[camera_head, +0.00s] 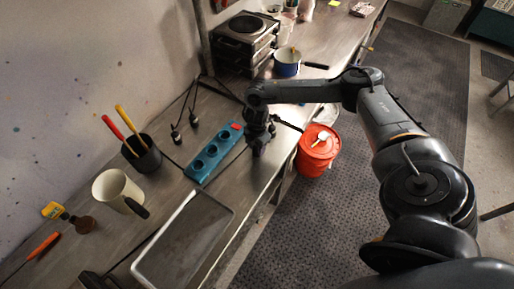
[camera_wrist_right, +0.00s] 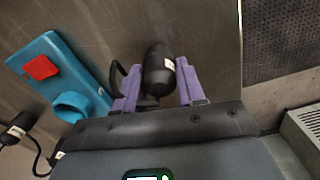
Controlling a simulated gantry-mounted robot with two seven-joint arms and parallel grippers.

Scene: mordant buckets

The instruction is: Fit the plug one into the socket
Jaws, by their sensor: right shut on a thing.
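The blue socket strip (camera_head: 206,158) lies on the steel bench with several round sockets and a red switch. In the right wrist view the strip (camera_wrist_right: 78,82) is at the left, with its red switch (camera_wrist_right: 40,68). My right gripper (camera_head: 257,148) is just right of the strip's switch end, over the bench. In the wrist view its purple fingers (camera_wrist_right: 158,88) are shut on a black plug (camera_wrist_right: 158,68) with a small white label, which I cannot read. This plug is apart from the strip. Two black plugs (camera_head: 176,135) (camera_head: 194,121) lie left of the strip. My left gripper is not seen.
A black pot with red and yellow handles (camera_head: 142,155), a cream mug (camera_head: 117,190) and a grey tray (camera_head: 150,262) stand along the bench. An orange bucket (camera_head: 314,160) stands beyond the bench edge. A hot plate (camera_head: 245,27) and blue saucepan (camera_head: 287,66) are farther back.

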